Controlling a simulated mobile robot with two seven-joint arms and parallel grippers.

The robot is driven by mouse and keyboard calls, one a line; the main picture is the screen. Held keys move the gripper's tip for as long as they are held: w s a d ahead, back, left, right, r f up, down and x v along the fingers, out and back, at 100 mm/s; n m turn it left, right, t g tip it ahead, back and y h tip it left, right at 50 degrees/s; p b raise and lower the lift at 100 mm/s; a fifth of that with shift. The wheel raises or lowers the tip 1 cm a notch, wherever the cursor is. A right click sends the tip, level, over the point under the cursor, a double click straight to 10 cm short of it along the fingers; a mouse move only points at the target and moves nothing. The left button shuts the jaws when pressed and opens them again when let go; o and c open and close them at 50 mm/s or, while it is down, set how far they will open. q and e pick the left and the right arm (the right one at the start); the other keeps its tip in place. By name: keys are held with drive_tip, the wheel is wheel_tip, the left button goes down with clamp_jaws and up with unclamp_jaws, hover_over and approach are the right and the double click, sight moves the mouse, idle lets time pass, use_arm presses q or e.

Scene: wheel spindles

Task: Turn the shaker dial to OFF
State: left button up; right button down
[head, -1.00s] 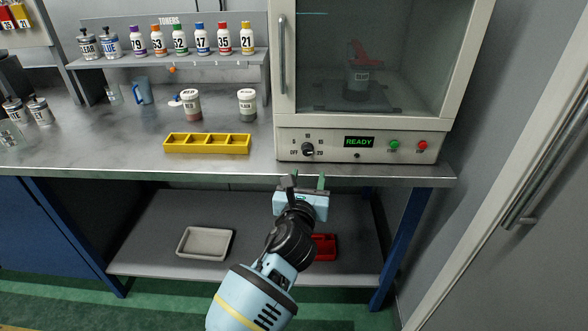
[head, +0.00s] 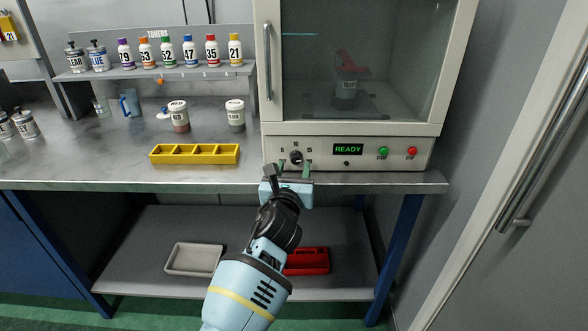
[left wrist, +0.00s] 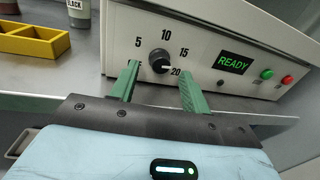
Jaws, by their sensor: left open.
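The shaker dial is a round black knob (head: 296,157) on the lower front panel of the cream shaker cabinet (head: 400,158). My left gripper (head: 294,168) is open just in front of the dial. In the left wrist view its green fingers (left wrist: 159,76) appear either side of the dial, with nothing between them; contact cannot be told. My right gripper is not in view.
A green READY display (head: 348,149), green button (head: 383,152) and red button (head: 412,152) lie right of the dial. The bench edge (head: 220,185) runs below the panel. A yellow divided tray (head: 195,160) stands to the left. A can is behind the cabinet's closed glass door (head: 385,60).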

use_arm(q)
drive_tip(key=shift+w+d+b, duration=0.15)
drive_tip(key=shift+w+b, duration=0.2)
drive_tip(key=shift+w, duration=0.65)
drive_tip(key=c, duration=1)
